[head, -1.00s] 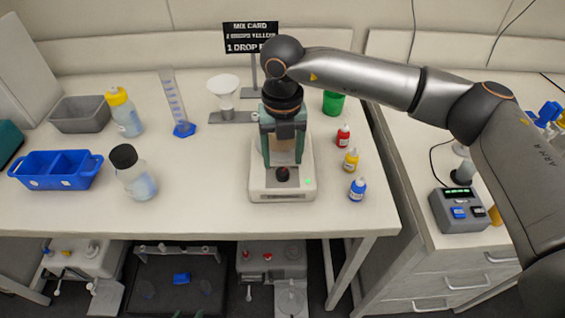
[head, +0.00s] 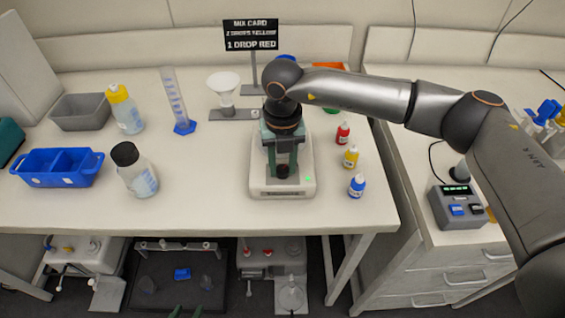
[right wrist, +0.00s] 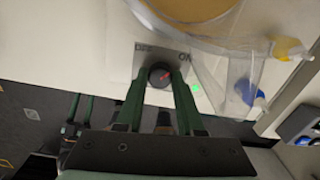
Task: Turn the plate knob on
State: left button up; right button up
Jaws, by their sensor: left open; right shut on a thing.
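The hot plate (head: 257,184) is a white box on the bench with a green light on its front right. Its dark round knob (head: 283,171) is at the front; the right wrist view shows the knob (right wrist: 160,75) with a red mark, between an OFF label on the left and an ON label (right wrist: 185,57) on the right. The mark points towards the upper right. My right gripper (head: 283,168) points down, its green fingers shut on the knob from both sides. My left gripper (head: 186,312) is open, only its fingertips showing at the bottom edge.
Red, yellow and blue dropper bottles (head: 351,157) stand right of the plate. A funnel stand (head: 224,92) and mix card (head: 251,36) are behind. A vessel with yellowish contents (right wrist: 195,8) is close to the knob.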

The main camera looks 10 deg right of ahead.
grip_shut()
jog(key=shift+m+b, duration=0.3)
jog(key=shift+m, duration=0.4)
jog(key=o, duration=0.7)
grip_release()
